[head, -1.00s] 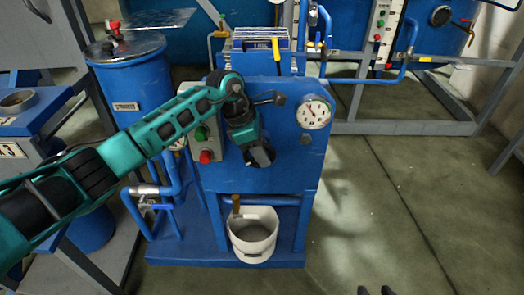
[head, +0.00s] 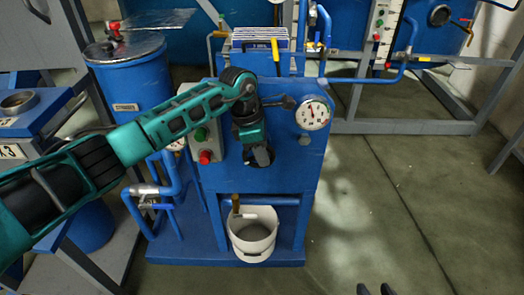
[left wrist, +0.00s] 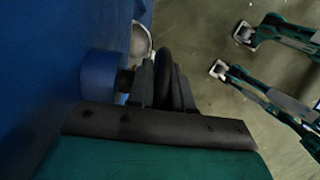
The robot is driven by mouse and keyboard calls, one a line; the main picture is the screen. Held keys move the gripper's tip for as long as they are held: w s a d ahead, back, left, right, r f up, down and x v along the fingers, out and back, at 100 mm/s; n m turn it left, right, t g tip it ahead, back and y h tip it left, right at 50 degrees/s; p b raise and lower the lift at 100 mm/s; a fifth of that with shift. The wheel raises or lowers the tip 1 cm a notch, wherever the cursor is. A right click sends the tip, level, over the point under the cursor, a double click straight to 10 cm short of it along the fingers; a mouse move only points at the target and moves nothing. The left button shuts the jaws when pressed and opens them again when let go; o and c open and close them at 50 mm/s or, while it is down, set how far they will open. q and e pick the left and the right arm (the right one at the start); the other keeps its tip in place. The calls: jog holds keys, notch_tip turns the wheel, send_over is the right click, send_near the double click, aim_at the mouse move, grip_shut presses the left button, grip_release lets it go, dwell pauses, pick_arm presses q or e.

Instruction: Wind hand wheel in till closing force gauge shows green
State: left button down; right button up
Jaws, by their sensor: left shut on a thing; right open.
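The hand wheel is dark and stands on a blue boss on the front of the blue press cabinet (head: 285,170). In the left wrist view its black rim (left wrist: 164,68) shows between the fingers of my left gripper (left wrist: 163,85). In the head view the left gripper (head: 258,152) is shut on the wheel and hides most of it. The round closing force gauge (head: 312,114) has a white dial right of the gripper. Its needle points roughly upward; any green band is too small to make out. My right gripper (head: 375,290) is open and empty, low in the head view.
A button box with a green and a red button (head: 205,157) sits just left of the left gripper. A white bucket (head: 252,248) stands in the cabinet's lower opening. A blue drum (head: 135,90) and pipes are at the left. The floor on the right is clear.

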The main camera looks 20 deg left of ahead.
pick_arm(q)
jog(key=c, duration=1.1)
grip_release()
jog(key=shift+r, duration=0.1)
jog(key=p+v, duration=0.2)
jog(key=v, duration=1)
jog(key=shift+a+r, duration=0.25)
jog(key=shift+r, duration=0.05)
